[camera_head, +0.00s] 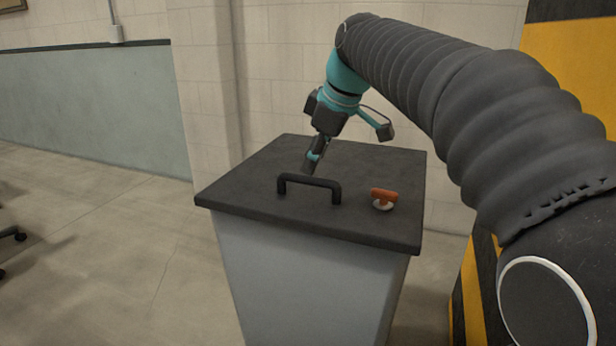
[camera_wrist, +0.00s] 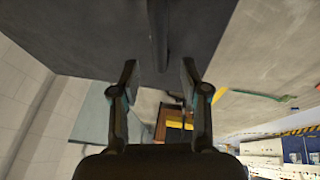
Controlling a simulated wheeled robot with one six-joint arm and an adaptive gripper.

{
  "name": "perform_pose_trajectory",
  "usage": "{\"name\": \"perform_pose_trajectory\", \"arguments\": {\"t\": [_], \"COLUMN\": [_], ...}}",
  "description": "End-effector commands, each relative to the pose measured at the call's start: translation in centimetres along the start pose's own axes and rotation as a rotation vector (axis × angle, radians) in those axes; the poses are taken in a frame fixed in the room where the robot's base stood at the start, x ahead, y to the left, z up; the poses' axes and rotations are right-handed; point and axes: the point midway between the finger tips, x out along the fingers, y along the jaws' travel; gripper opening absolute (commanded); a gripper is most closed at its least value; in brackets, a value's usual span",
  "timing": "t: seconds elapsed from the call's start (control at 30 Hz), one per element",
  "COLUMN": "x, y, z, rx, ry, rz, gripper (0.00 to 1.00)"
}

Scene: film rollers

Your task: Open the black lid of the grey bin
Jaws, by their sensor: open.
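The grey bin (camera_head: 310,290) stands on the floor with its black lid (camera_head: 245,185) lying flat on top. A black bar handle (camera_head: 310,182) rises near the lid's front edge. My gripper (camera_head: 308,168) is just behind and above the handle, its fingers pointing down. In the wrist view the gripper (camera_wrist: 159,70) has its two fingers apart with nothing held. The handle (camera_wrist: 158,30) runs in from the top edge, in line with the gap, against the dark lid (camera_wrist: 80,35). Whether the fingers touch the handle cannot be told.
An orange knob on a white base (camera_head: 384,197) sits on the lid right of the handle. A pale block wall (camera_head: 285,70) stands behind the bin. A yellow and black panel (camera_head: 570,60) is at the right. Floor (camera_head: 110,250) to the left is mostly clear.

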Motion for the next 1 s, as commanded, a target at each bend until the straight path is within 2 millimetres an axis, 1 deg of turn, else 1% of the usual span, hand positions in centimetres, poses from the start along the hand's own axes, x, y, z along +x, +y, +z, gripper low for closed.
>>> {"name": "perform_pose_trajectory", "arguments": {"t": [0.03,0.1,0.3,0.43,0.7,0.73,0.77,0.8,0.9,1.0], "x": [1.1,2.1,4.2,4.7,4.8,4.8,4.8,4.8,4.8,4.8], "y": [-0.1,-0.1,0.0,0.0,0.0,0.0,0.0,0.0,0.0,0.0], "z": [0.1,0.1,0.0,0.0,0.0,0.0,0.0,0.0,0.0,0.0], "rx": [0.0,0.0,0.001,0.001,0.001,0.001,0.001,0.001,0.001,0.001], "ry": [-0.001,-0.001,-0.001,0.0,0.0,0.0,0.0,0.0,0.0,0.0], "rz": [-0.003,-0.002,-0.001,0.001,0.001,0.001,0.001,0.001,0.001,0.001], "gripper": [0.45,0.45,0.45,0.45,0.45,0.4,0.33,0.23,0.0,0.0]}}
